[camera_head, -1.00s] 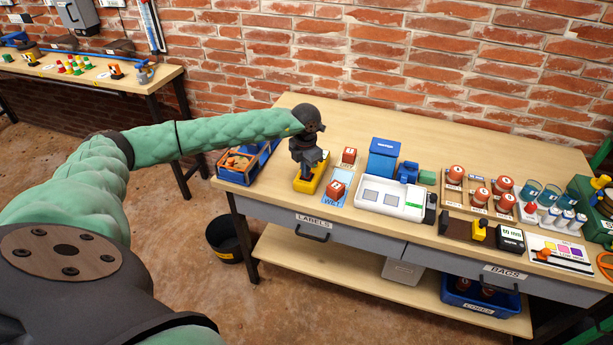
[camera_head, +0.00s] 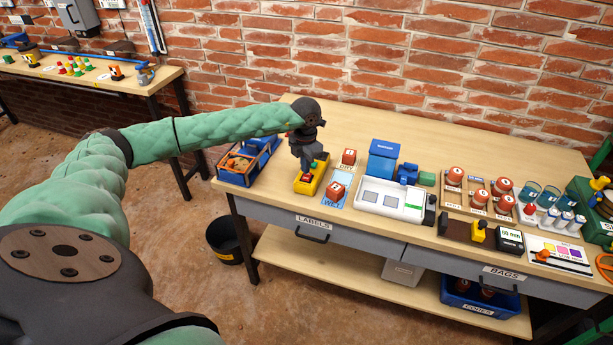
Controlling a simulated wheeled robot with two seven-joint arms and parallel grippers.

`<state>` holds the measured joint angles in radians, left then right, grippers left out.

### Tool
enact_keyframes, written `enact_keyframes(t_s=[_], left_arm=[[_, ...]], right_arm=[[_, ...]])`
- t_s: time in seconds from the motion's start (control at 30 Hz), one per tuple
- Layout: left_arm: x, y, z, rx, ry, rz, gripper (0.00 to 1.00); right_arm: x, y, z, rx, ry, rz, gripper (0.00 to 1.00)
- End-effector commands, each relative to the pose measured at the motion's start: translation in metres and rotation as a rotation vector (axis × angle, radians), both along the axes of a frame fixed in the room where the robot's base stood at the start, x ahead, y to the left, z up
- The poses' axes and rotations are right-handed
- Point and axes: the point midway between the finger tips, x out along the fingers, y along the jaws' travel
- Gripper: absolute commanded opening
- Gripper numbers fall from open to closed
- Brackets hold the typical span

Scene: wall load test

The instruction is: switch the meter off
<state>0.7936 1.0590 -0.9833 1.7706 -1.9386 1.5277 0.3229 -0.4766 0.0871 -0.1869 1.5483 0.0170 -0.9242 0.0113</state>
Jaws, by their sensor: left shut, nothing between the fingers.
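A small yellow device (camera_head: 311,187), which looks like the meter, lies at the left part of the workbench, beside the WET/DRY mat. A small red patch shows on its dark face, and a teal part shows at its far right end. My left gripper (camera_head: 306,166) points down over the device's far part, shut and empty. It hides some of the device's top, and I cannot tell whether the fingertips touch it. The switch itself is too small to make out. My right gripper is not in view.
Red blocks sit on the WET/DRY mat (camera_head: 343,183) just right of the device. A blue crate (camera_head: 237,178) stands close on the left. A white and blue machine (camera_head: 392,200) stands further right. The bench behind is clear up to the brick wall.

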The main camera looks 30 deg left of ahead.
Motion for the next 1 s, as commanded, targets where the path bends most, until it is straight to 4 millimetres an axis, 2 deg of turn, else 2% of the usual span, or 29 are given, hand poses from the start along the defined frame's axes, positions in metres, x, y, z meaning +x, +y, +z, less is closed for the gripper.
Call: enact_keyframes(t_s=[0.6,1.0], left_arm=[[0.000,0.000,0.039,0.000,-0.001,0.000,0.00],[0.000,0.000,0.041,0.000,0.000,0.000,0.00]], right_arm=[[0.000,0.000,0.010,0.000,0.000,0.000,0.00],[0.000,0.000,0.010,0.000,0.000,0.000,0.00]])
